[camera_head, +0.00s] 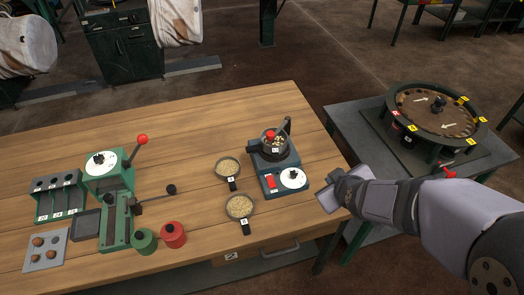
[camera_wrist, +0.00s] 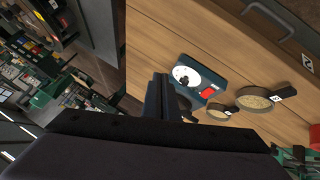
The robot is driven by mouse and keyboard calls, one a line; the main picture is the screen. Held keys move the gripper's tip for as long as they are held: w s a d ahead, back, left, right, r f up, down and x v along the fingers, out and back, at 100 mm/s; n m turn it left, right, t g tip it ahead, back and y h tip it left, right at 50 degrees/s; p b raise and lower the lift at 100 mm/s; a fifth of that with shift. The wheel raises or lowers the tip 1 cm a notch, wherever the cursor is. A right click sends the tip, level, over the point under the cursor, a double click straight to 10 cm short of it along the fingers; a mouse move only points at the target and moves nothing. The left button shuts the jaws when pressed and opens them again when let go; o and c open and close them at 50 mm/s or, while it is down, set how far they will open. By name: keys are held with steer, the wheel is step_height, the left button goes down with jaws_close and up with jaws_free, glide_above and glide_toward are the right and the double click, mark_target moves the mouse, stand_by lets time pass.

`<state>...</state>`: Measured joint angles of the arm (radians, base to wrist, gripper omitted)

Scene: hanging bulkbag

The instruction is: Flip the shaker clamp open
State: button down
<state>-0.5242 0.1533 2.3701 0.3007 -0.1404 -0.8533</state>
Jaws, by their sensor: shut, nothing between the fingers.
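The shaker (camera_head: 283,180) is a dark blue-grey machine with a white dial and a red switch, standing near the table's right edge. A dark pan with pale grains sits on its top. The clamp (camera_head: 284,125) is a dark arm with a red knob (camera_head: 270,134) over the pan; its exact angle is hard to tell. My gripper (camera_head: 328,193) is shut and empty, right of the shaker and apart from it. In the wrist view the shaker's dial face (camera_wrist: 186,76) shows beyond my gripper (camera_wrist: 161,85), which hides the pan and clamp.
Two grain-filled sieves (camera_head: 240,206) (camera_head: 228,168) lie left of the shaker. A green press (camera_head: 117,215) with a red-knobbed lever stands farther left, near red and green round containers (camera_head: 173,235). A round turntable (camera_head: 438,112) stands on the grey table at right. Wood between is clear.

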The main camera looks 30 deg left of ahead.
steer(key=s+a+n+t+y+b, duration=0.2)
steer(key=a+n+t+b, duration=0.2)
steer(key=a, duration=0.7)
steer(key=s+a+n+t+y+b, duration=0.2)
steer(key=a+n+b, duration=0.5)
steer(key=a, duration=0.5)
steer(key=shift+f+n+t+y, duration=0.5)
steer(key=shift+t+y, duration=0.1)
steer(key=shift+t, duration=0.3)
steer(key=w, duration=0.3)
steer(key=w+a+p, duration=0.1)
steer(key=w, duration=0.2)
steer(key=w+a+p, duration=0.1)
steer(key=w, duration=0.2)
steer(key=shift+a+r, duration=0.1)
steer(key=shift+a, duration=0.1)
steer(key=shift+w+d, duration=0.15)
steer(key=shift+d, duration=0.55)
steer(key=shift+d, duration=0.1)
